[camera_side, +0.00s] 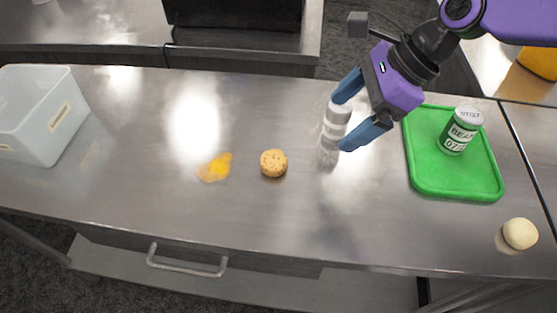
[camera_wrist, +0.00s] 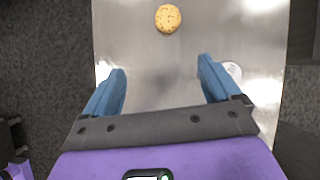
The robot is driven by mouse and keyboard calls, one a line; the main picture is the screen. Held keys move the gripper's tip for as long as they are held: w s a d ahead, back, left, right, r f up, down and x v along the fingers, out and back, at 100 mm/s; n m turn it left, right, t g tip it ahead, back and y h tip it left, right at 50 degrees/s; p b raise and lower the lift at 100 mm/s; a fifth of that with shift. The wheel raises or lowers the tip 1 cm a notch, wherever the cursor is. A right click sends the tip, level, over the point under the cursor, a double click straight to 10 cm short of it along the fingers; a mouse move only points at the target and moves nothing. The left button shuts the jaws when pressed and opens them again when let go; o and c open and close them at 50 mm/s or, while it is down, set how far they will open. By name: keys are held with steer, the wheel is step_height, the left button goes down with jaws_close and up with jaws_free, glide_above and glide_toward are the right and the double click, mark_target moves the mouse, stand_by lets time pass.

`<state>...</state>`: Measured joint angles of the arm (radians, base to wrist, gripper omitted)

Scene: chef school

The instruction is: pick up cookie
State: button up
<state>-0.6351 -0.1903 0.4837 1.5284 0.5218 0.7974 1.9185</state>
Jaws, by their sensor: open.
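The cookie (camera_side: 273,163) is round, golden and speckled, and lies flat on the steel counter near the middle of the side view. In the wrist view the cookie (camera_wrist: 168,18) is near the top edge, ahead of the fingertips and between their lines. My gripper (camera_side: 343,122) has blue fingers spread apart, with nothing held. It is to the right of the cookie and apart from it in the side view. Both fingers of the gripper (camera_wrist: 162,65) show in the wrist view.
A grey-white bottle (camera_side: 328,152) stands by the fingers, partly covered by them in the side view. A yellow-orange piece (camera_side: 216,167) lies left of the cookie. A green tray (camera_side: 455,188) holds a green can (camera_side: 458,135). A pale ball (camera_side: 520,233) and clear bin (camera_side: 55,135) are at opposite ends.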

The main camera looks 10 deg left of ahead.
steer(key=a+m, duration=0.2)
glide_above(276, 159)
steer(key=d, duration=0.3)
steer(key=f, duration=1)
steer(key=shift+s+f, duration=0.2)
steer(key=shift+s, duration=0.05)
steer(key=shift+w+x, duration=0.15)
steer(key=shift+x, duration=1.15)
steer(key=shift+w+x, duration=0.15)
steer(key=shift+x, duration=1.15)
steer(key=c, duration=1.2)
